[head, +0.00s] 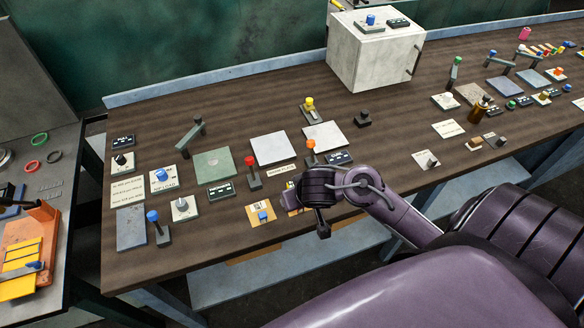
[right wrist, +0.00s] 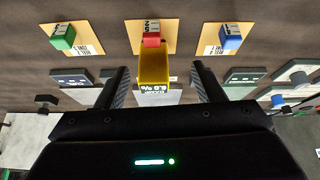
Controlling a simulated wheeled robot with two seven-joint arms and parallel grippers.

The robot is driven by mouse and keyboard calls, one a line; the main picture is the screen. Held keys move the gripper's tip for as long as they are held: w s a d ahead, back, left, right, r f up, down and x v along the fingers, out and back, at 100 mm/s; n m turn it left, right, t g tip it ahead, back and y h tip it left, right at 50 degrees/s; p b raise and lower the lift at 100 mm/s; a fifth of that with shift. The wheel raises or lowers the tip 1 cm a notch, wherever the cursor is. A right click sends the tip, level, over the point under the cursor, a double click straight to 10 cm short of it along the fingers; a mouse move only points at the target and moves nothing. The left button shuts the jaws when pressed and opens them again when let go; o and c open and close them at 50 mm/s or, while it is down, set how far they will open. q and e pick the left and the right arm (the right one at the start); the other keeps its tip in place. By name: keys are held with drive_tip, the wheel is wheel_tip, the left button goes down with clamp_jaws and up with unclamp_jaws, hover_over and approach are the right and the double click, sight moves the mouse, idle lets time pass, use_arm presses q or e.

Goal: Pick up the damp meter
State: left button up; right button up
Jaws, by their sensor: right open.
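The damp meter (right wrist: 154,68) is a yellow block with a small white readout at its near end, seen in the right wrist view. Its far end is beside a red block (right wrist: 151,40) on a tan card. My right gripper (right wrist: 160,72) is open, with one finger on each side of the meter and a visible gap to both. In the head view my right gripper (head: 322,226) is over the bench's front edge, and the arm largely hides the meter there. My left gripper is not in view.
Tan cards hold a green block (right wrist: 63,37) and a blue block (right wrist: 230,38) on either side. Dark display panels (right wrist: 72,78) lie near the fingers. The wooden bench (head: 160,110) carries many levers, knobs and plates; a white box (head: 375,55) stands at the back.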

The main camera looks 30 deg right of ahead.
drive_tip(key=shift+w+d+r+m, duration=0.15)
drive_tip(key=shift+w+d+r, duration=0.15)
drive_tip(key=shift+d, duration=0.15)
drive_tip(key=shift+w+d+r+m, duration=0.15)
drive_tip(key=shift+w+d+r, duration=0.1)
drive_tip(key=shift+d, duration=0.3)
drive_tip(key=shift+w+f, duration=0.2)
drive_tip(key=shift+f, duration=0.1)
drive_tip(key=x, duration=0.2)
drive_tip(key=b+x, duration=0.1)
drive_tip(key=x, duration=0.1)
drive_tip(key=w+b+x, duration=0.1)
drive_tip(key=x, duration=0.2)
drive_tip(key=shift+s+a+r, duration=0.1)
drive_tip(key=shift+a+r, duration=0.1)
drive_tip(key=shift+a, duration=0.1)
drive_tip(key=shift+s, duration=0.1)
drive_tip(key=c, duration=1.3)
drive_tip(key=shift+r, duration=0.1)
